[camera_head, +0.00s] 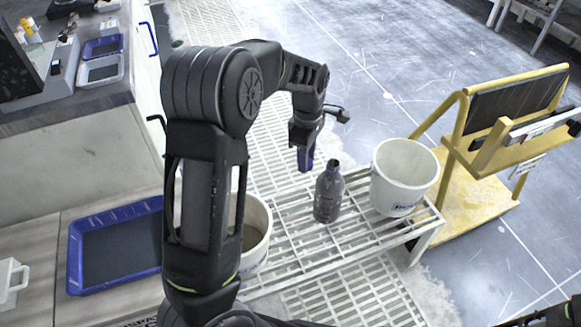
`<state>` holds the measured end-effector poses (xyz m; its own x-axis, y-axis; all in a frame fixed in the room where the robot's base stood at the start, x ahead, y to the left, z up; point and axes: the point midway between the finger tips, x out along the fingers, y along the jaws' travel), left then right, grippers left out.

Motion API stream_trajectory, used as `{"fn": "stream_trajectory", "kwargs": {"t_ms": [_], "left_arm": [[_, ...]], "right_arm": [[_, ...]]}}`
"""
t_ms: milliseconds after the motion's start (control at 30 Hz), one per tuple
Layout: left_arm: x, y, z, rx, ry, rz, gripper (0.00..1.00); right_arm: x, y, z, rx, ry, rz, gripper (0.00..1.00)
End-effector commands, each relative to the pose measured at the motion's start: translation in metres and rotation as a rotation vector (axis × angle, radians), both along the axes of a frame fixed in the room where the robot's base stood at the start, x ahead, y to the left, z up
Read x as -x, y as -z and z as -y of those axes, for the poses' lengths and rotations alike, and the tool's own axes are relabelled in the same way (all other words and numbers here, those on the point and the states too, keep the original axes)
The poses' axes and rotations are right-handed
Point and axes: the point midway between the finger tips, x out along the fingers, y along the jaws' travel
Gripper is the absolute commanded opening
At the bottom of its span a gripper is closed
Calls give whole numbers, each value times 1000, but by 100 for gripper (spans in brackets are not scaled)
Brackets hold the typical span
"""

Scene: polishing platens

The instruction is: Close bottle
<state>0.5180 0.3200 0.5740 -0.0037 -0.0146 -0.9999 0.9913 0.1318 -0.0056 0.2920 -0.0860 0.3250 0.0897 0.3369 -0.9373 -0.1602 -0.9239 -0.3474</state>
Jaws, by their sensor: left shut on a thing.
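A dark, translucent bottle (328,197) stands upright on the white slatted rack, right of the middle of the head view. Its narrow neck points up, and its top looks dark. My left gripper (305,163) points down, just left of the bottle's neck and a little above its shoulder. It looks apart from the bottle. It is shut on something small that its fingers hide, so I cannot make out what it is. My right gripper is not in view; only a dark part shows at the lower right corner.
A white bucket (403,177) stands close right of the bottle. Another white bucket (257,235) is partly behind my left arm. The white slatted rack (345,240) carries them. A yellow cart (470,190) stands at right, a blue tray (115,245) at left.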

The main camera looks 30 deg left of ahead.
Motion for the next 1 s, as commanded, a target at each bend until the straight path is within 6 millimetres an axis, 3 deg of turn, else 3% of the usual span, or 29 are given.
{"fn": "stream_trajectory", "kwargs": {"t_ms": [33, 100, 167, 600, 767, 1000], "left_arm": [[-5, -26, 8, 0, 121, 6, 0], [-9, -49, 20, 2, 297, 7, 0], [-13, -38, 31, 3, 447, 6, 0], [-30, -73, 111, -7, 1533, 17, 0], [-30, -81, 121, -8, 1689, 16, 0], [-30, -82, 122, -7, 1707, 15, 0]], "right_arm": [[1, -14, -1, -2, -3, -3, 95], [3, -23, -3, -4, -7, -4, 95], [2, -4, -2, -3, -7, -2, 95], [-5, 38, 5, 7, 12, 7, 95], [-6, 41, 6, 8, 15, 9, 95], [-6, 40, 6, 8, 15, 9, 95]]}}
